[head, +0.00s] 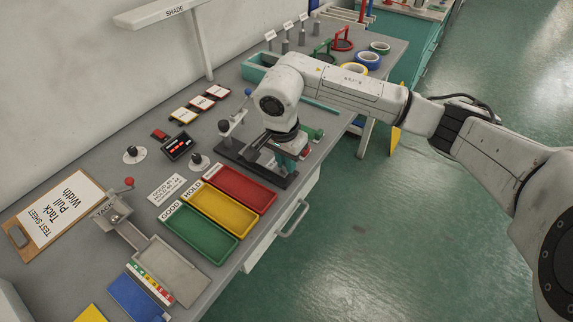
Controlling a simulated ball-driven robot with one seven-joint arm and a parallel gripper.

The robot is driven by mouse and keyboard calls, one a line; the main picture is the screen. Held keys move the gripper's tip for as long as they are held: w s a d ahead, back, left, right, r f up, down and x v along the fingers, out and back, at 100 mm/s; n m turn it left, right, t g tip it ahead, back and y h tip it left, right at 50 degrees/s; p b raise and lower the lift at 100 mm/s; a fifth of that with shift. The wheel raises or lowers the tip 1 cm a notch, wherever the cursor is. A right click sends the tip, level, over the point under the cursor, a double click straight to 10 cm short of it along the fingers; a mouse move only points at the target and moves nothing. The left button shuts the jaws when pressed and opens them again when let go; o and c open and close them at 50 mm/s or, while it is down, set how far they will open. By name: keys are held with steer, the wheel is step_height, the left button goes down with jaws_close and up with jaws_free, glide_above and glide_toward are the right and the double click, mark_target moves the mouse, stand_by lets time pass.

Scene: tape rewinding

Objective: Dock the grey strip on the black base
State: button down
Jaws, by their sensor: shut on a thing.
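The black base (229,153) lies flat on the grey bench, left of the row of trays' far end. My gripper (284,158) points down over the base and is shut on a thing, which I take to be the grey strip. My wrist and the gripper body hide most of it, so I cannot tell whether it touches the base.
Red (246,189), yellow (215,212) and green trays (200,235) stand close in front of the base. Tape rolls (368,61) and labelled posts stand at the far end. A shade (170,12) overhangs the bench. The floor at right is clear.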

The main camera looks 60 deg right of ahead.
steer(key=shift+f, duration=1.1)
steer(key=shift+f, duration=0.2)
steer(key=c, duration=1.1)
jaws_free()
steer(key=shift+r, duration=0.1)
step_height(320, 180, up, 12)
steer(key=a+b, duration=0.1)
steer(key=shift+a+b, duration=0.25)
steer(key=shift+b, duration=0.05)
steer(key=shift+s, duration=0.1)
